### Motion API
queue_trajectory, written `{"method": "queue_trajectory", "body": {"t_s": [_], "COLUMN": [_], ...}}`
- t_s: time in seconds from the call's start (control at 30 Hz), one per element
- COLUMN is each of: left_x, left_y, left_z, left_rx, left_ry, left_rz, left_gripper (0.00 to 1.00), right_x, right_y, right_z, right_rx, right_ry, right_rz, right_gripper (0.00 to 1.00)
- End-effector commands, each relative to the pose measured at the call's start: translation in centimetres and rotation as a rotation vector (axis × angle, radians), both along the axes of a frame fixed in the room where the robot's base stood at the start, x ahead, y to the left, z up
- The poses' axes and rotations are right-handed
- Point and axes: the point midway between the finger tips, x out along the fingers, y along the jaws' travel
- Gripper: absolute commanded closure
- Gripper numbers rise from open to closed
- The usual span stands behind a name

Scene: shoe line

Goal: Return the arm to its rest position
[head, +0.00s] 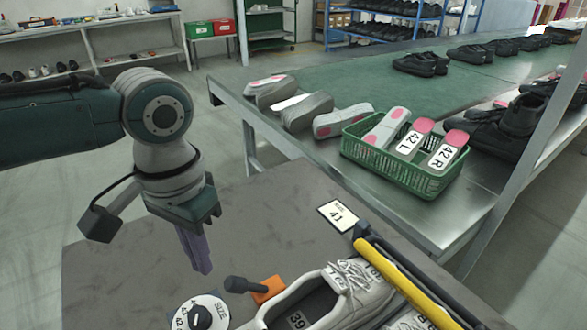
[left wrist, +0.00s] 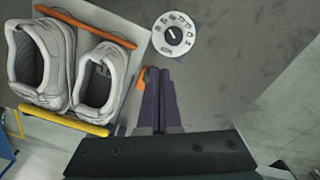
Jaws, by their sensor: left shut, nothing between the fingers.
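My left gripper (head: 203,268) hangs from the left arm above the grey table (head: 110,262), its purple fingers pointing down. It is shut and empty. In the left wrist view its closed fingers (left wrist: 160,88) show just beside the orange block with the dark handle. My left arm comes in from the left edge of the head view, bent at a grey joint. A pale grey shoe (head: 340,302) marked 39 inside sits to the right of the gripper, apart from it. My right gripper does not show.
A size dial (head: 205,312), an orange block (head: 268,287) and a yellow bar (head: 405,285) are near the shoe. A card reading 41 (head: 338,215) lies at the table's corner. Behind, a green crate (head: 380,162) of shoe lasts and black shoes (head: 420,64) stand on the long bench.

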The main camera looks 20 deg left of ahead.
Motion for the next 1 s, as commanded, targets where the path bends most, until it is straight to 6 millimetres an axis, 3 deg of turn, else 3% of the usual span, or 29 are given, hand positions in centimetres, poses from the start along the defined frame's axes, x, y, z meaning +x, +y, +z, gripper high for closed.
{"method": "queue_trajectory", "body": {"t_s": [0.17,0.3,0.4,0.5,0.67,1.0], "left_x": [-1.0,-4.4,-7.4,-9.8,-12.4,-17.8], "left_y": [-1.4,-6.3,-9.7,-11.1,-9.6,-1.7], "left_z": [-0.2,-0.2,1.1,3.0,5.8,10.6], "left_rx": [-0.021,-0.107,-0.184,-0.226,-0.209,-0.011], "left_ry": [0.000,-0.024,-0.082,-0.153,-0.243,-0.308], "left_rz": [-0.039,-0.159,-0.225,-0.229,-0.161,0.023], "left_gripper": [1.00,1.00,1.00,1.00,1.00,1.00], "right_x": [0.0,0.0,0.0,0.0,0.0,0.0], "right_y": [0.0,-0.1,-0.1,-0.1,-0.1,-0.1], "right_z": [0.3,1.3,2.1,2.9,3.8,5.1], "right_rx": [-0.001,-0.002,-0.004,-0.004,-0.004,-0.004], "right_ry": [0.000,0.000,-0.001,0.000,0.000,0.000], "right_rz": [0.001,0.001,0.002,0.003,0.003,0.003], "right_gripper": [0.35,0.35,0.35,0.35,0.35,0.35]}}
